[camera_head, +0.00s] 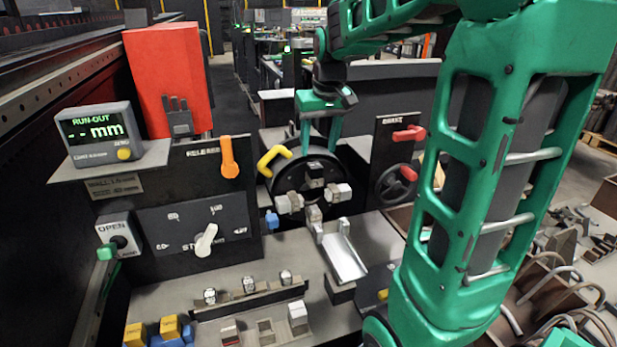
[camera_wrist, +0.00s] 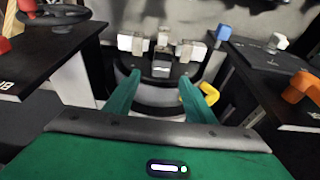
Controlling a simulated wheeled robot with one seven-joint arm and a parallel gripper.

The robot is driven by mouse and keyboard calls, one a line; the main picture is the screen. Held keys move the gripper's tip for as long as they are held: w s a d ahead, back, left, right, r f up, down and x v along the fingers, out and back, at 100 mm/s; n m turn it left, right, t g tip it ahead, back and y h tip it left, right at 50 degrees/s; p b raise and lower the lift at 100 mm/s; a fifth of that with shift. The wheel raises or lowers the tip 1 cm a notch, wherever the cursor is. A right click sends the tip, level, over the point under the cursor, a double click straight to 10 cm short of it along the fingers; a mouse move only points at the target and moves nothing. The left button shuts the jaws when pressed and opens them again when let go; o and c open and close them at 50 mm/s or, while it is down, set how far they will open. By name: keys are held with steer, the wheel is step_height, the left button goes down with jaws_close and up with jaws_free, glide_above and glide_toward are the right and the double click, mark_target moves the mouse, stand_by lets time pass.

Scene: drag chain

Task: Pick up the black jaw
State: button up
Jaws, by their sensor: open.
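The black jaw (camera_head: 315,182) sits at the top of the round chuck (camera_head: 287,178). It is dark with a lighter stepped block, and lighter grey jaws sit to its left, right and below. In the wrist view the black jaw (camera_wrist: 161,66) is the jaw nearest my fingers, slightly left of centre. My gripper (camera_head: 320,146) is above and behind the chuck, fingers pointing down. In the wrist view my gripper (camera_wrist: 166,82) has its green fingers spread with nothing between them. The black jaw lies just beyond the fingertips, apart from them. The exact gap is unclear.
A yellow hook-shaped handle (camera_head: 273,160) stands left of the chuck, close to one finger in the wrist view (camera_wrist: 190,97). A handwheel with red grips (camera_head: 397,183) is at right. An orange lever (camera_head: 229,157) and red box (camera_head: 165,75) are at left. A metal chute (camera_head: 343,257) lies in front.

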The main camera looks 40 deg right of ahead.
mark_target(314, 164)
steer(key=shift+a+x, duration=0.2)
steer(key=shift+x, duration=3.05)
steer(key=shift+c, duration=0.3)
steer(key=c, duration=1.2)
